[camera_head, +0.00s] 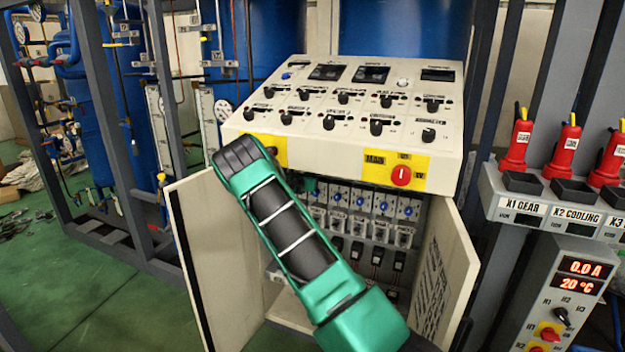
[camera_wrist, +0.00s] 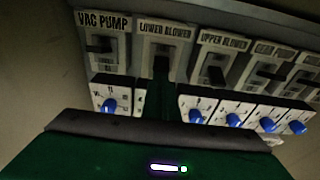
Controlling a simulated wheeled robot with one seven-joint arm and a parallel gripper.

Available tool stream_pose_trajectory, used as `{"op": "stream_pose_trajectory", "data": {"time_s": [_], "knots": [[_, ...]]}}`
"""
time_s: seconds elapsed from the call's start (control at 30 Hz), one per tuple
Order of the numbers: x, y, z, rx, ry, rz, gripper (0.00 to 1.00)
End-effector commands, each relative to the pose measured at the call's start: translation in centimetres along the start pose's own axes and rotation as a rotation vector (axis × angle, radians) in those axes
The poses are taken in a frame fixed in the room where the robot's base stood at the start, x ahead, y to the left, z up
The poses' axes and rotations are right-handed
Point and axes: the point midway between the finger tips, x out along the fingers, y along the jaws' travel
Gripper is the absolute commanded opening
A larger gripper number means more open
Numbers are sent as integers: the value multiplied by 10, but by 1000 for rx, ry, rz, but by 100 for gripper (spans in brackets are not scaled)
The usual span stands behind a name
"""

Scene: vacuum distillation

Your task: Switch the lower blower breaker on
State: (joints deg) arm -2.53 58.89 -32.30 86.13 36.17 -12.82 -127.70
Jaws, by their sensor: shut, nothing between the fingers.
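The lower blower breaker (camera_wrist: 147,55) is a pale unit under the "LOWER BLOWER" label in the wrist view. My gripper (camera_wrist: 161,70) is shut and empty, its dark fingers reaching up in front of this breaker. They cover its middle and most of the knob unit below it, so I cannot tell its lever position or whether the fingers touch it. In the head view my green and black arm hides the left of the open cabinet, and the fingertips cannot be made out.
The vac pump breaker (camera_wrist: 102,47) is close on the left and the upper blower breaker (camera_wrist: 213,70) close on the right. Blue knobs (camera_wrist: 234,120) run below. The cabinet's left door (camera_head: 215,255) and right door (camera_head: 445,270) stand open, under the sloping control panel (camera_head: 300,75).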

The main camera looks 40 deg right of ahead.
Motion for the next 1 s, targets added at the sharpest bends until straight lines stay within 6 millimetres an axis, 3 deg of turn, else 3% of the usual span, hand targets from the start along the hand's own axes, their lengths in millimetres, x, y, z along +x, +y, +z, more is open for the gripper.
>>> {"op": "stream_pose_trajectory", "data": {"time_s": [0.27,0.6,1.0], "knots": [[0,1,-3,-1,0,1,0],[8,2,-44,-4,1,1,0],[-62,2,-31,-3,1,2,0]]}}
